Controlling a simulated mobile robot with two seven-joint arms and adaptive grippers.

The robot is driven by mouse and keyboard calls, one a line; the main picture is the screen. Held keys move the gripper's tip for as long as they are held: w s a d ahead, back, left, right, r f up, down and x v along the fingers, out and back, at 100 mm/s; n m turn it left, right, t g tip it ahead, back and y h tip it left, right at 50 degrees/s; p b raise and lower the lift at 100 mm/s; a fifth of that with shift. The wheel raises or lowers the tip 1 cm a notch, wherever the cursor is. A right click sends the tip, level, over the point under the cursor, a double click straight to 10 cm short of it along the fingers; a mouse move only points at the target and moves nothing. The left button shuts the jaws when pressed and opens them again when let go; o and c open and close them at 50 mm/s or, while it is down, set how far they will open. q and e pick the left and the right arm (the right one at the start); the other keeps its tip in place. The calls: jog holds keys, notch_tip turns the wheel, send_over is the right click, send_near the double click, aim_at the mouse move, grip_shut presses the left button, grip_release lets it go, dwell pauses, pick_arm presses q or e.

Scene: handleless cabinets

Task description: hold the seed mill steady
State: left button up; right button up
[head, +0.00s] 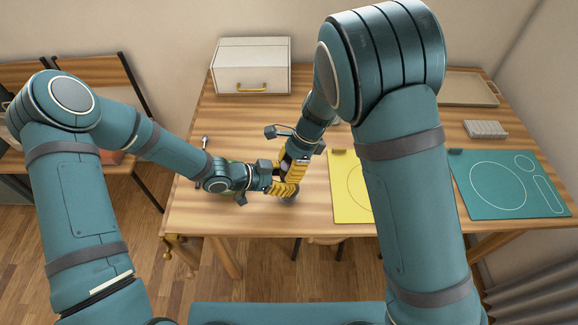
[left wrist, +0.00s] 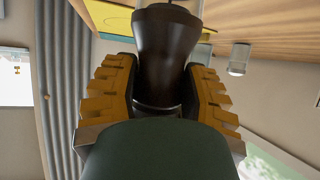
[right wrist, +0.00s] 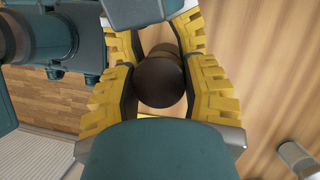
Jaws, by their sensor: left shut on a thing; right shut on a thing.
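The seed mill is a dark, waisted cylinder; its body (left wrist: 165,50) stands between the yellow finger pads in the left wrist view. Its round brown top (right wrist: 160,82) lies between the finger pads in the right wrist view. In the head view the mill is mostly hidden by my grippers. My left gripper (head: 284,187) is shut on the mill's lower part, coming in from the left. My right gripper (head: 290,165) is shut on its upper part, from above. Both grippers are close together over the wooden table, left of the yellow mat (head: 344,200).
A white box with a brass handle (head: 252,65) stands at the table's back. A teal mat (head: 510,185), a pale ribbed block (head: 485,129) and a beige tray (head: 465,88) are on the right. A small grey cylinder (left wrist: 239,58) stands near the mill. My right arm hides some table.

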jog(key=shift+m, duration=0.3)
jog(key=o, duration=1.2)
jog(key=v, duration=1.2)
jog(key=shift+s, duration=0.1)
